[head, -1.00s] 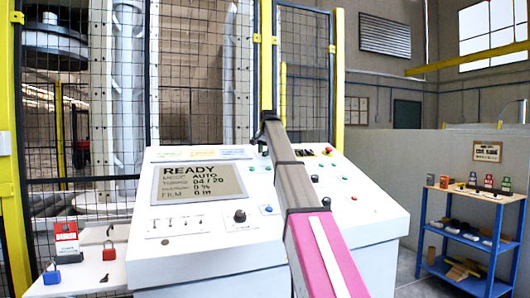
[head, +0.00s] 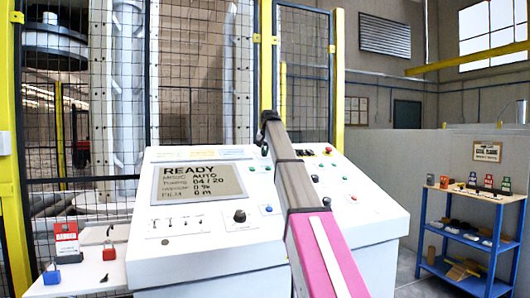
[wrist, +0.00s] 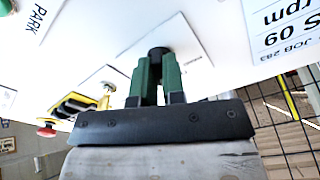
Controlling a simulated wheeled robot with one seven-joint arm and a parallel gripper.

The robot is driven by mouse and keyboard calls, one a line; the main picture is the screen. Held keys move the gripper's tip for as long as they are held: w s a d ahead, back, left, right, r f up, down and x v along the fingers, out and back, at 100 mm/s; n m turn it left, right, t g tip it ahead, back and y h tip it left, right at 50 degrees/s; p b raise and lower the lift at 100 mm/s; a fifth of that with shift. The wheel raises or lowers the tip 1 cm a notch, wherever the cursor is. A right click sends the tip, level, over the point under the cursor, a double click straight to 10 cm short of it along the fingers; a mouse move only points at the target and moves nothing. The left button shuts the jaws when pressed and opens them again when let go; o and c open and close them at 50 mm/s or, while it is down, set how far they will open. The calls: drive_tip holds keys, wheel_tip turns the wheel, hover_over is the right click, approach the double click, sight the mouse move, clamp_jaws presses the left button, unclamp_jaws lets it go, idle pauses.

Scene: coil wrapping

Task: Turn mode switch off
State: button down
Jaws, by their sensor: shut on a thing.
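The mode switch shows as a round black knob (wrist: 158,51) on the white panel in the wrist view. My gripper (wrist: 156,66), with green fingers, is shut on this knob, one finger on each side. The fingers hide most of the knob, so its pointer position cannot be told. In the head view my arm crosses the console (head: 215,262) and hides the knob. The console display (head: 198,184) reads READY, with the mode line at AUTO.
Other knobs, buttons and small switches sit around the display. A blue shelf (head: 470,240) stands at the right. Mesh fencing is behind.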

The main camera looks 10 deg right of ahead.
drive_tip(key=n, duration=0.5)
idle(0.5)
drive_tip(key=c, duration=1.2)
unclamp_jaws()
drive_tip(key=v, duration=1)
drive_tip(key=shift+d+r, duration=0.15)
drive_tip(key=shift+r, duration=0.2)
drive_tip(key=shift+s, duration=0.2)
